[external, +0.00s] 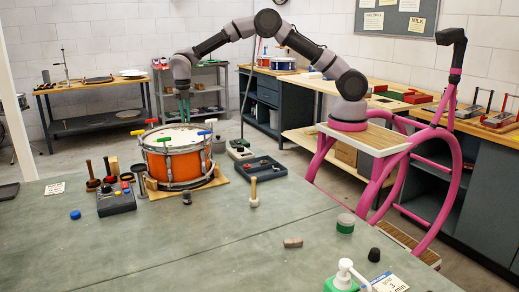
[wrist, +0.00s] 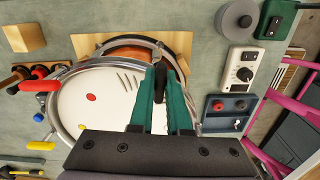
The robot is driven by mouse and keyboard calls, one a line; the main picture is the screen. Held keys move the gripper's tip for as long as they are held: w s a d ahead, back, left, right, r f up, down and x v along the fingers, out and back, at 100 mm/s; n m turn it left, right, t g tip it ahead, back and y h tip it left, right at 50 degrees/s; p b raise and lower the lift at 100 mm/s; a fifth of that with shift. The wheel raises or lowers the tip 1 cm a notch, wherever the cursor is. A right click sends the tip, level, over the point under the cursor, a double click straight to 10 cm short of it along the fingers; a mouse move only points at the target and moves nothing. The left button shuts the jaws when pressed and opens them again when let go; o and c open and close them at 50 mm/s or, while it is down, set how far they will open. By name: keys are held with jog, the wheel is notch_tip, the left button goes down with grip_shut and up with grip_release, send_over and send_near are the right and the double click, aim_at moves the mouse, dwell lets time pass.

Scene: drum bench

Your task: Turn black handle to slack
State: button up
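The orange drum (external: 174,166) stands on the bench with coloured handles around its rim; its white head (wrist: 105,100) fills much of the wrist view. The black handle (wrist: 159,84) shows at the rim in the wrist view, between the teal fingers of my gripper (wrist: 160,90). The fingers lie close along both sides of it. I cannot tell whether they press on it. In the external view my gripper (external: 184,110) points down over the far side of the drum, and the black handle cannot be made out there.
Red (wrist: 40,86) and yellow (wrist: 40,146) handles stand on the rim's left in the wrist view. A grey tray with knobs (wrist: 226,113) and a white dial box (wrist: 243,72) lie to the right. A wooden mallet (external: 253,193) stands near the drum.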

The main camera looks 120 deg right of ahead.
jog(key=o, duration=0.4)
notch_tip(320, 180, up, 11)
jog(key=shift+f, duration=0.1)
dwell(0.3)
dwell(0.4)
